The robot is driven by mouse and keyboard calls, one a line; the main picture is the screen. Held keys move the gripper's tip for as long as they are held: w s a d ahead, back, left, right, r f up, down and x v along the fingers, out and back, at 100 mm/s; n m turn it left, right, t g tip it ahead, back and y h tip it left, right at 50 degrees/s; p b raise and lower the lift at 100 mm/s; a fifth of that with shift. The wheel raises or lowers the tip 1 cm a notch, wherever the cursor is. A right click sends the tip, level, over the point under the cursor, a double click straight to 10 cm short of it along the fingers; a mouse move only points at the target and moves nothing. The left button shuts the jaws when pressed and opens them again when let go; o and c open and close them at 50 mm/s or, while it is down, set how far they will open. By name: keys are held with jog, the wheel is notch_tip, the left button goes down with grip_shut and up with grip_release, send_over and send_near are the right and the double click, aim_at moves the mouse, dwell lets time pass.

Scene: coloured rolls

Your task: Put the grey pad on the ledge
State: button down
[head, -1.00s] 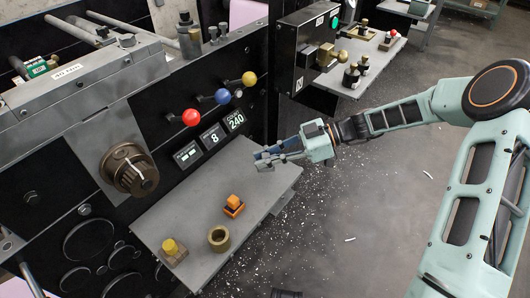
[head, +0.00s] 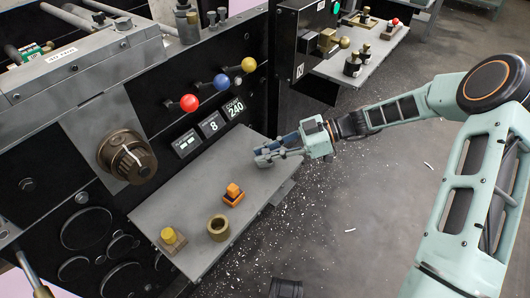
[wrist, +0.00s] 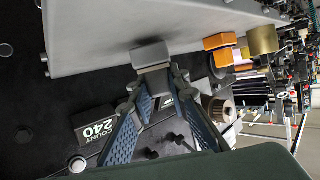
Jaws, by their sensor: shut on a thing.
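The grey pad (wrist: 150,54) is a small block at the tips of my gripper (wrist: 154,80) in the wrist view. The two fingers are shut on it. The ledge (head: 175,208) is the flat grey shelf on the front of the machine. In the wrist view the ledge (wrist: 90,30) fills the upper left, with the pad in front of its surface. In the head view my gripper (head: 259,158) is over the far right end of the ledge; the pad is hard to make out there. I cannot tell whether the pad touches the ledge.
On the ledge are an orange block stack (head: 233,194), a brass ring (head: 218,228) and a yellow-topped piece (head: 170,238). Red (head: 189,103), blue (head: 221,82) and yellow (head: 248,64) lever knobs stick out above. The ledge's right end is otherwise clear.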

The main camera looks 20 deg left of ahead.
jog(key=shift+f+b, duration=0.3)
jog(key=shift+f, duration=0.1)
jog(key=c, duration=1.8)
grip_release()
jog(key=shift+o, duration=0.2)
